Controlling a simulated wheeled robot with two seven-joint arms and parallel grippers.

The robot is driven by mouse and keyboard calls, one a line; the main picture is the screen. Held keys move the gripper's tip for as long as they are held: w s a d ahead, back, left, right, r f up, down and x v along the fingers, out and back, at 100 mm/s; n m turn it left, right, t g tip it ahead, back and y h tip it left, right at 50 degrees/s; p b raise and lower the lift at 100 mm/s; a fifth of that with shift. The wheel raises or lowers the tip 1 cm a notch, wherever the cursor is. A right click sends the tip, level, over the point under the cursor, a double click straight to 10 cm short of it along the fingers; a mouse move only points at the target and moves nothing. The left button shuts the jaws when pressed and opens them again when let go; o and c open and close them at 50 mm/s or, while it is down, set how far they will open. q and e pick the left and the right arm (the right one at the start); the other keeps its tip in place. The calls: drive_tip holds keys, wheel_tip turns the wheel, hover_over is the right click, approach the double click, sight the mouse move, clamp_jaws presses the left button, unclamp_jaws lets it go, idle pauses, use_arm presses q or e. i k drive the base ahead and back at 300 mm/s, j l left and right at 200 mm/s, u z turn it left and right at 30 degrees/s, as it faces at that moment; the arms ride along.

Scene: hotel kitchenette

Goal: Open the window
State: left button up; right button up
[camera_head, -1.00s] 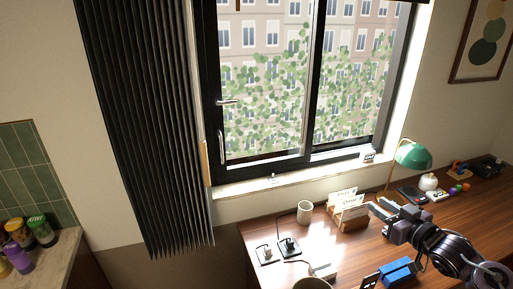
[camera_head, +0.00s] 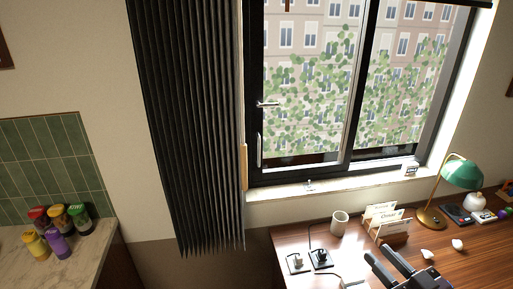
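The window (camera_head: 352,90) has a black frame and two panes, with leaves and a building beyond. Its left pane looks shut. A silver lever handle (camera_head: 268,104) on the left side of the frame lies level, pointing right. A second, upright silver handle (camera_head: 260,150) sits below it. My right gripper (camera_head: 377,251) is over the desk at the bottom, well below and right of the handles. Its two dark fingers are apart with nothing seen between them. It touches no part of the window. My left gripper is out of view.
A black pleated curtain (camera_head: 190,120) hangs left of the window. The wooden desk (camera_head: 460,268) holds a white cup (camera_head: 339,223), a card holder (camera_head: 388,228), a green lamp (camera_head: 462,172) and plugs (camera_head: 320,258). Spice jars (camera_head: 58,244) stand on the left counter.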

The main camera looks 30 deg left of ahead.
sight(256, 7)
drive_tip(key=i+j, duration=0.25)
drive_tip(key=j, duration=0.15)
drive_tip(key=i+j, duration=0.25)
drive_tip(key=j, duration=0.15)
drive_tip(key=i+j, duration=0.25)
drive_tip(key=j, duration=0.15)
drive_tip(key=i+j, duration=0.25)
drive_tip(key=j, duration=0.15)
drive_tip(key=i+j, duration=0.25)
drive_tip(key=j, duration=0.15)
